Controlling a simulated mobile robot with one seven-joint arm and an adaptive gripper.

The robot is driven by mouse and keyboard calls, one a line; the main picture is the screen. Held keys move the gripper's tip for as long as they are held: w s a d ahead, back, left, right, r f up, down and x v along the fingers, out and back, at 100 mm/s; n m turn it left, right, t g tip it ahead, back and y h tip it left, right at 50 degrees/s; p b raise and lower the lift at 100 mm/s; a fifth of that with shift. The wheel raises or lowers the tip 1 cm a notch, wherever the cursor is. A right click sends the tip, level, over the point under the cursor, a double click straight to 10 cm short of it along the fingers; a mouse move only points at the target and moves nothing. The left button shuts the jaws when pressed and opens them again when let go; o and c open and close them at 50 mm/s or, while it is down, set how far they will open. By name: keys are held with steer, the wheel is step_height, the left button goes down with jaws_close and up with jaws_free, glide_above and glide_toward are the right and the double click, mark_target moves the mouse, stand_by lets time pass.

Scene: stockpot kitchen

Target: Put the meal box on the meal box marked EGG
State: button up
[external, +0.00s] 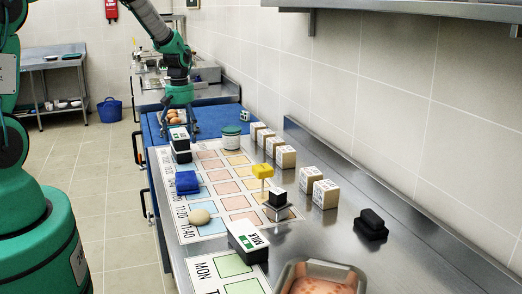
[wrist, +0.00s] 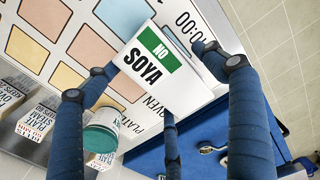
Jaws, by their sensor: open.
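A meal box with a white top reading NO SOYA (wrist: 160,68) lies between my gripper's fingers in the wrist view. A black-and-white box (external: 180,145), likely the same one, stands at the board's far left corner in the external view. My gripper (external: 180,132) is open just above and behind it. In the wrist view my gripper (wrist: 157,58) has spread fingers around the box; I cannot tell whether they touch. Another box, its label seeming to read MILK (external: 248,241), stands at the near edge of the board. I can read no EGG marking in either view.
A green-lidded jar (external: 231,138) stands close to the right of my gripper. A blue block (external: 187,182), a yellow stand (external: 262,172) and a black-topped item (external: 278,199) are on the board. Several carton blocks (external: 326,193) line the wall side. A tray (external: 320,278) is at front.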

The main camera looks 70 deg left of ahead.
mark_target(183, 132)
step_height(183, 132, up, 12)
steer(key=p, duration=0.1)
steer(key=shift+f+p, duration=0.25)
steer(key=shift+p, duration=0.05)
steer(key=shift+d+r, duration=0.1)
stand_by(0.9)
steer(key=d+r+m+t+y, duration=0.1)
steer(key=d+r+m, duration=0.3)
steer(key=d+r, duration=0.75)
steer(key=d+r+m+t, duration=0.1)
steer(key=d+r+m, duration=0.3)
steer(key=d+r, duration=0.7)
steer(key=s+d+r+m+t, duration=0.1)
steer(key=s+d+m, duration=0.4)
steer(key=s+d, duration=0.4)
steer(key=s+d+r+m+t+h, duration=0.1)
steer(key=s+d+m, duration=0.4)
steer(key=d, duration=1.2)
steer(key=s+t, duration=0.1)
steer(key=s, duration=0.3)
steer(key=shift+d+r+t, duration=0.15)
steer(key=shift+d+t, duration=0.05)
steer(key=shift+t, duration=0.1)
steer(key=shift+s, duration=0.1)
